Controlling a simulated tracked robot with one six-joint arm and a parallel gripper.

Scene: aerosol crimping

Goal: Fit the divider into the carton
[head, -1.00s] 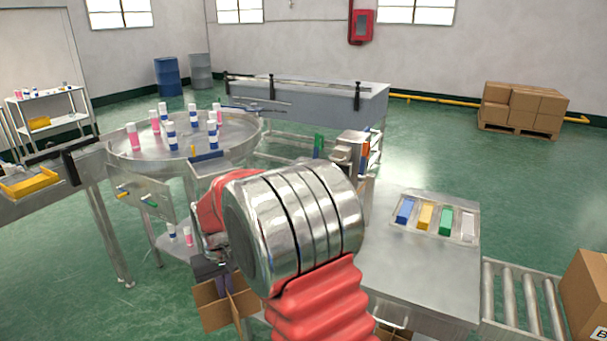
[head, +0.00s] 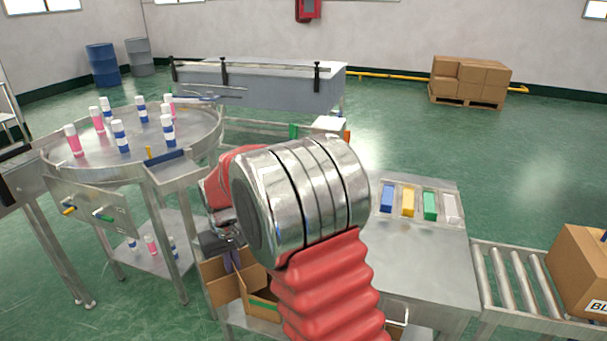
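An open cardboard carton (head: 223,291) shows low in the head view, below the table's left side, with its flaps spread. My arm's metal joint and red sleeve cover its right part, and I cannot see all of its inside. My gripper (head: 231,262) is a small dark shape just above the carton's opening, partly behind my arm. Its fingers are too small and hidden to tell whether they are open or shut. I cannot make out a divider.
A steel table (head: 425,250) holds a tray with blue, yellow, green and white blocks (head: 430,206). A roller conveyor (head: 515,285) with a closed box (head: 583,270) is at the right. A round table (head: 185,140) with several cans stands left. Open floor lies behind.

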